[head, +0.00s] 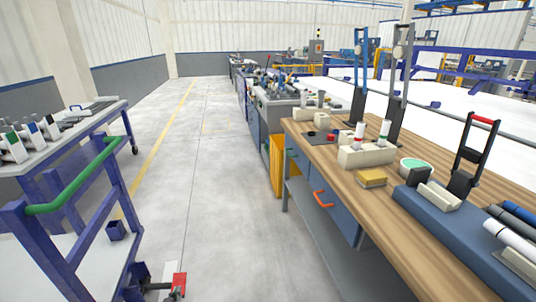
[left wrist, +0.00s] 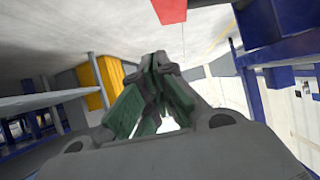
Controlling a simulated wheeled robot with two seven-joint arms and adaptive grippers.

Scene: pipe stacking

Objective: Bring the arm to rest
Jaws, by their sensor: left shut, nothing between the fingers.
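My left gripper (left wrist: 159,64) shows in the left wrist view with its green-grey fingers brought together at the tips. It is shut and empty. It hangs over the grey floor, apart from the workbench and the blue cart. In the head view only a small dark part at the bottom edge, beside a red piece (head: 180,280), may belong to it; I cannot tell for sure. My right gripper is in neither view.
A wooden-topped workbench (head: 345,185) with pipes and tools stands at the right. A blue cart (head: 72,187) with a green handle (head: 75,185) stands at the left. A yellow panel (head: 277,165) is beside the bench. The floor aisle between them (head: 215,200) is clear.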

